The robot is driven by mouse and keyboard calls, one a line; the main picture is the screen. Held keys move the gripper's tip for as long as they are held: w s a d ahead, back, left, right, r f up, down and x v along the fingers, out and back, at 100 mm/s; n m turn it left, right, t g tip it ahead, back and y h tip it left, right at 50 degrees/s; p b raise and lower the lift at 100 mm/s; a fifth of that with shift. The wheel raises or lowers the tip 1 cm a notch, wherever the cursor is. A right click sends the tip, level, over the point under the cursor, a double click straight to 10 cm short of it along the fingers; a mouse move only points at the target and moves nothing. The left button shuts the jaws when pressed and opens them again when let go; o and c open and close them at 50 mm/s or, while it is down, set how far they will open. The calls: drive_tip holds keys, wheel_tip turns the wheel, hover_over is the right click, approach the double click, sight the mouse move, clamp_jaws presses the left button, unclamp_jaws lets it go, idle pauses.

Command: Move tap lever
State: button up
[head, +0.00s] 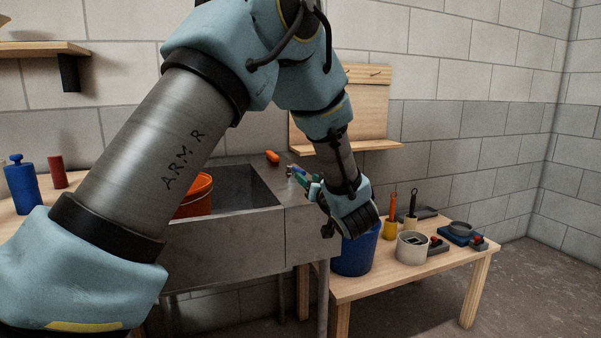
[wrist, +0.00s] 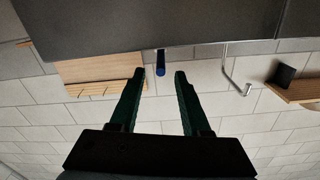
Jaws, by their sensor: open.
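The tap lever (wrist: 160,62), a short dark stem with a blue end, shows in the wrist view against the edge of the grey sink surface. It appears midway between the two dark green fingertips of my gripper (wrist: 159,74). The fingers are apart and nothing is held. I cannot tell whether the lever lies between the tips or just beyond them. A bent metal spout (wrist: 233,74) is to its right. In the head view my gripper (head: 303,179) is over the right side of the sink unit, and my arm covers much of the tap area.
The grey sink (head: 230,245) holds an orange bucket (head: 197,196). A wooden wall board with a ledge (head: 365,108) is behind. Floor at right is clear.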

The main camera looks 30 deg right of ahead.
sight(300, 170)
drive_tip(key=w, duration=0.6)
drive_tip(key=shift+w+d+p, duration=0.2)
drive_tip(key=shift+d+p, duration=0.15)
drive_tip(key=shift+d, duration=0.05)
clamp_jaws()
idle(1.0)
